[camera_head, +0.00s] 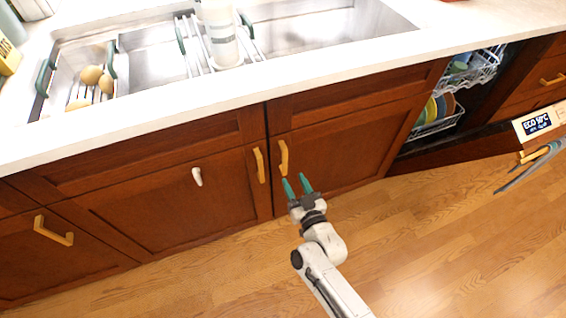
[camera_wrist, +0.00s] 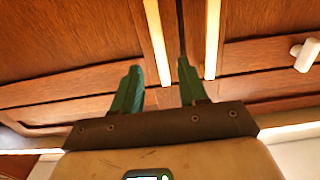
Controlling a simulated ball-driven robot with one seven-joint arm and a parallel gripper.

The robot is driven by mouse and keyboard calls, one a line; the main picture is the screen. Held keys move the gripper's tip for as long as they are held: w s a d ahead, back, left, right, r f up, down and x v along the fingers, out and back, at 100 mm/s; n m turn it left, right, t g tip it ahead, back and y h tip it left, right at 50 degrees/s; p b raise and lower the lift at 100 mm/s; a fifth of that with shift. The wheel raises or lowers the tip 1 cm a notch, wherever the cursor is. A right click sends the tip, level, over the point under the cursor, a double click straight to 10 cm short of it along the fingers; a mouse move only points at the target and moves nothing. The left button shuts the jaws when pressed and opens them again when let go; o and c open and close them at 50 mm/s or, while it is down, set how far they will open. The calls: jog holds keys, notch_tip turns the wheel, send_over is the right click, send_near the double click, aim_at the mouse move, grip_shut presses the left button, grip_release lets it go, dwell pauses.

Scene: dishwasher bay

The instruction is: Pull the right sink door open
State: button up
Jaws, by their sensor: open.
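The right sink door (camera_head: 335,143) is reddish-brown wood and looks shut. Its upright yellow handle (camera_head: 283,157) is near the door's left edge. My gripper (camera_head: 296,184) is open and empty, just below and slightly right of that handle, with green fingers pointing toward the door. In the wrist view, which looks turned over, the right door's handle (camera_wrist: 157,42) runs down between my two fingers (camera_wrist: 160,82). I cannot tell how far the fingertips are from it. The left sink door's handle (camera_head: 259,165) is close beside it and also shows in the wrist view (camera_wrist: 212,40).
A white knob (camera_head: 197,176) sits on the left sink door (camera_head: 165,200). A drawer handle (camera_head: 53,231) is further left. The dishwasher stands open at right, with its door (camera_head: 470,148) lowered and racks (camera_head: 440,115) inside. The wooden floor (camera_head: 440,230) is clear.

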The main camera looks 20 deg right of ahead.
aim_at(285, 164)
jog(key=w+b, duration=0.1)
jog(key=w, duration=0.7)
jog(key=shift+w+b, duration=0.25)
jog(key=shift+b, duration=0.15)
grip_shut()
